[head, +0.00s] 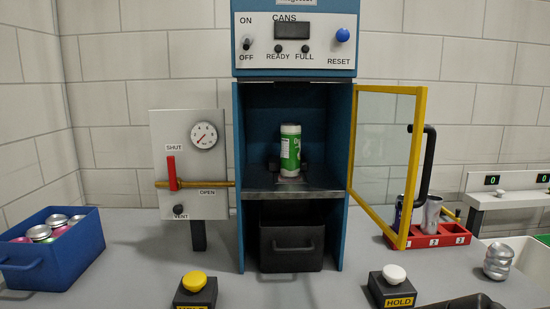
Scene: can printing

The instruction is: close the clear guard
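The clear guard (391,145) is a see-through panel in a yellow frame, with a black bar handle (428,165) on its outer side. It stands swung open at the right side of the blue machine (240,170). The machine's chamber is open at the front. A white and green can (290,150) stands upright inside on a small plate. A dark part, seemingly my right gripper (468,302), shows at the bottom edge right of centre, below and apart from the guard; its fingers cannot be made out. My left gripper is out of view.
A red numbered tray (447,235) with cans stands behind the guard's lower edge. A crushed can (498,262) and a white-capped HOLD button (394,280) are in front. A gauge panel (190,165), yellow-capped button (194,283) and blue bin (62,260) are left.

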